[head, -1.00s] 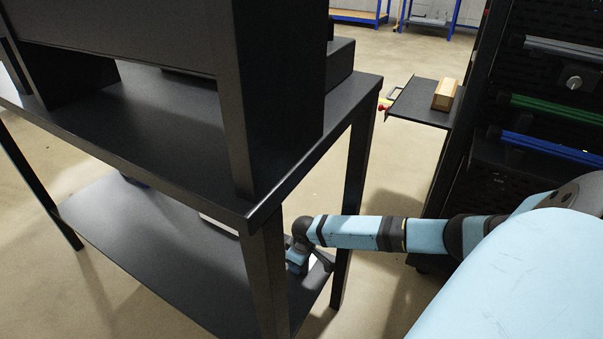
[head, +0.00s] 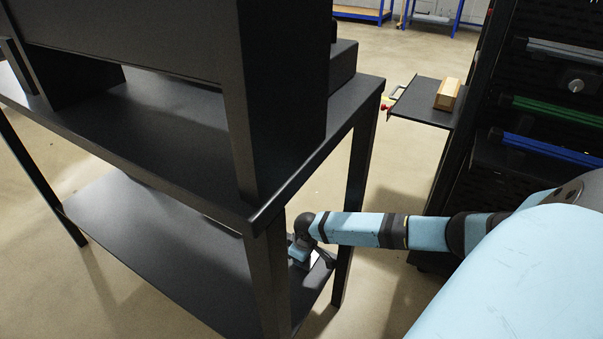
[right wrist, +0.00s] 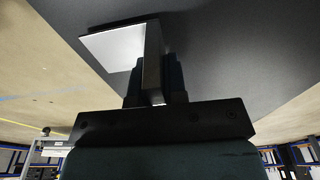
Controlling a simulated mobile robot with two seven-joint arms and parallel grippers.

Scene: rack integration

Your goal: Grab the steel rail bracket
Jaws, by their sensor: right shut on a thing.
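The steel rail bracket (right wrist: 118,46) shows in the right wrist view as an angled piece with one bright flat face and one darker upright face. My right gripper (right wrist: 155,85) is shut on it, with a dark finger on each side of the darker face. In the head view my right gripper (head: 300,255) is low at the right end of the table's lower shelf, partly hidden behind the table leg. I cannot tell whether the bracket touches the shelf. My left gripper is out of view.
The black table has an upper top (head: 175,130) and a lower shelf (head: 150,240); its near leg (head: 268,285) stands beside my right forearm. A dark rack (head: 500,185) stands at right, with a side shelf (head: 420,112) bearing a wooden block (head: 447,95). Floor between them is clear.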

